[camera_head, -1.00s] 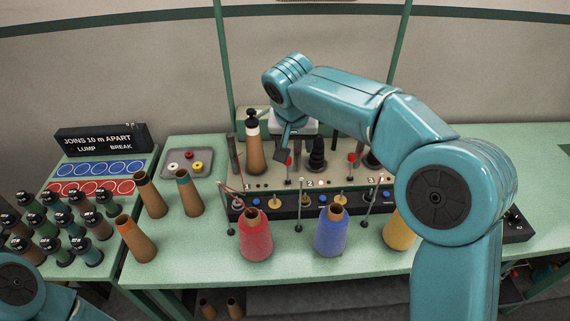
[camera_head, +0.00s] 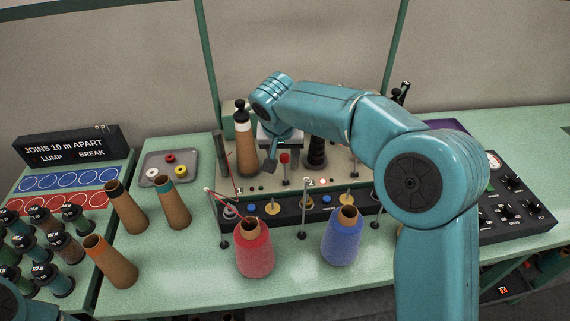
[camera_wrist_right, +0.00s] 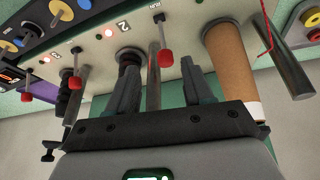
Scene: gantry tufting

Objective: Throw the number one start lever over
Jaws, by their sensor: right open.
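The start lever with a red knob (camera_head: 285,158) stands on the beige machine panel, just right of the first cone; I take it as number one. Its knob (camera_wrist_right: 164,58) also shows in the right wrist view, hanging upside down between the fingertips in the picture. My right gripper (camera_head: 271,164) is open and empty, just left of the knob; its two fingers (camera_wrist_right: 160,92) are spread apart. I see no contact with the lever. The panel's number 2 (camera_wrist_right: 123,26) shows nearby. My left gripper is out of view.
A brown cone with a white band (camera_head: 245,148) stands close left of the gripper, and a dark spindle (camera_head: 317,150) to the right. Other red-knobbed levers (camera_wrist_right: 75,83) are farther along. Red (camera_head: 254,252) and blue (camera_head: 342,240) cones stand in front. A grey tray (camera_head: 155,168) lies left.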

